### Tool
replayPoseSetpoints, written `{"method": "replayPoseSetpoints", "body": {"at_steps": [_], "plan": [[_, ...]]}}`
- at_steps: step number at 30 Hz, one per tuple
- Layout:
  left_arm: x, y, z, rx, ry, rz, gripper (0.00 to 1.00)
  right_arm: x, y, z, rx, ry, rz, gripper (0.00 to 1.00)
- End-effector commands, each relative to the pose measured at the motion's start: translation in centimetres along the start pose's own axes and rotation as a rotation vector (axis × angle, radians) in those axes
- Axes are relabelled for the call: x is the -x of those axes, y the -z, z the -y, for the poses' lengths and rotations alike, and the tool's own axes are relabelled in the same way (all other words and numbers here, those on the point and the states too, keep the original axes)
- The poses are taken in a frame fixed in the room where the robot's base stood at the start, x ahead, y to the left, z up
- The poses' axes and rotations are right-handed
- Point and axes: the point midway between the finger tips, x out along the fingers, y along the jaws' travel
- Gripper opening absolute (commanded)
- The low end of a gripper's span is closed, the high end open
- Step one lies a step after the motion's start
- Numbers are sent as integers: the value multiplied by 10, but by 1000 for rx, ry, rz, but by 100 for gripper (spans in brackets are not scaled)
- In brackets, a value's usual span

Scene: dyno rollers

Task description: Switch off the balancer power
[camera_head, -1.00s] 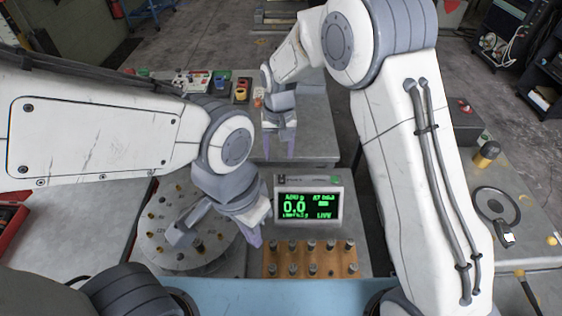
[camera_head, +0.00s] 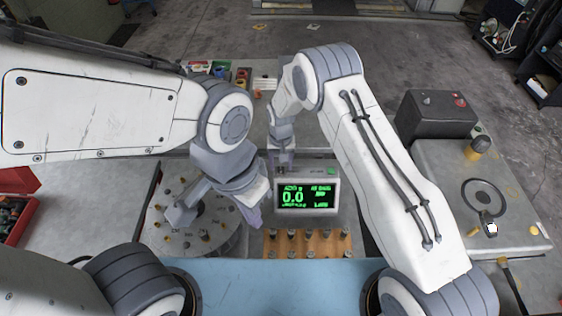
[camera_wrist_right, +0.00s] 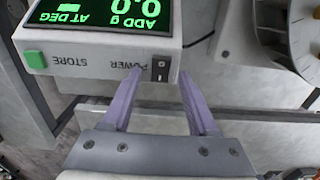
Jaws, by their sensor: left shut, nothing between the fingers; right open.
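The balancer display box (camera_head: 335,200) stands in the middle of the bench, its screen lit green and reading 0.0. In the right wrist view its panel (camera_wrist_right: 95,55) appears upside down, with a green STORE button (camera_wrist_right: 36,59) and a black rocker POWER switch (camera_wrist_right: 161,68). My right gripper (camera_wrist_right: 165,78) is open, its two purple fingers on either side of the switch area; contact cannot be told. In the head view it is behind the box's left end (camera_head: 281,165). My left gripper (camera_head: 254,218) is shut and empty, left of the box above the disc's edge.
A round disc (camera_head: 165,200) with several weights lies left of the box. A wooden block (camera_head: 308,244) with several pegs stands in front of it. Small coloured bins (camera_head: 222,72) stand at the back.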

Motion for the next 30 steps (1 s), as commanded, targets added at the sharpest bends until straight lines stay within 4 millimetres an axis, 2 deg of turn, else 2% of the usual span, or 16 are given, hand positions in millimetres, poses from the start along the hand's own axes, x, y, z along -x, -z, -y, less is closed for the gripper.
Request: {"method": "replayPoseSetpoints", "body": {"at_steps": [8, 9, 13, 14, 23, 30], "plan": [[1, 0, 0, 0, 0, 0, 0, -2, 0, 0, 0, 0, -1, 60], [1, 0, 0, 0, 0, 0, 0, -2, 0, 0, 0, 0, -1, 56], [1, 0, 0, 0, 0, 0, 0, -2, 0, 0, 0, 0, 0, 6], [1, 0, 0, 0, 0, 0, 0, -2, 0, 0, 0, 0, 0, 0], [-8, 0, 1, 0, 0, 0, 0, -4, -2, 0, 1, -4, -52, 0], [-50, -3, 4, 5, 0, 0, 0, -9, -5, -1, 2, -4, -193, 0]]}}
